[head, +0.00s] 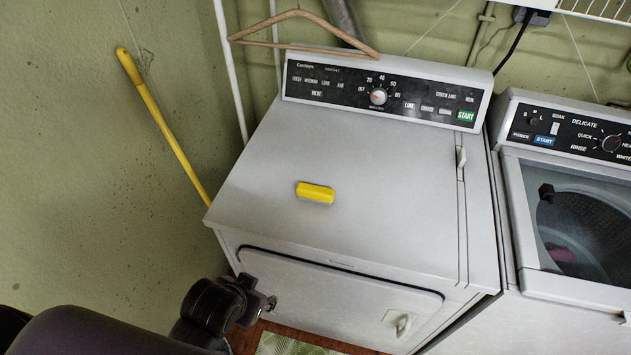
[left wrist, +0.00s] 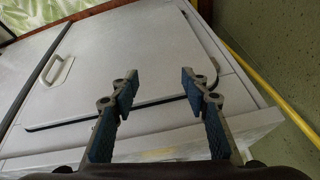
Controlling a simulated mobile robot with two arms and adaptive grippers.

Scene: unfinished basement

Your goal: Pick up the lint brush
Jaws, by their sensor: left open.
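The lint brush (head: 315,192) appears as a small yellow block lying flat on top of the white dryer (head: 390,215), left of the middle. It does not show in the left wrist view. My left gripper (head: 268,303) is in front of the dryer's front face, lower than the top and nearer to me than the brush. The left wrist view shows its two fingers (left wrist: 158,90) apart with nothing between them, facing the dryer door (left wrist: 125,60). My right gripper is in neither view.
A wooden hanger (head: 300,30) leans on the dryer's control panel (head: 385,92). A washer (head: 570,200) stands close on the right. A yellow pole (head: 165,130) leans at the left wall. A green patterned mat (head: 285,344) lies on the floor. The dryer top around the brush is clear.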

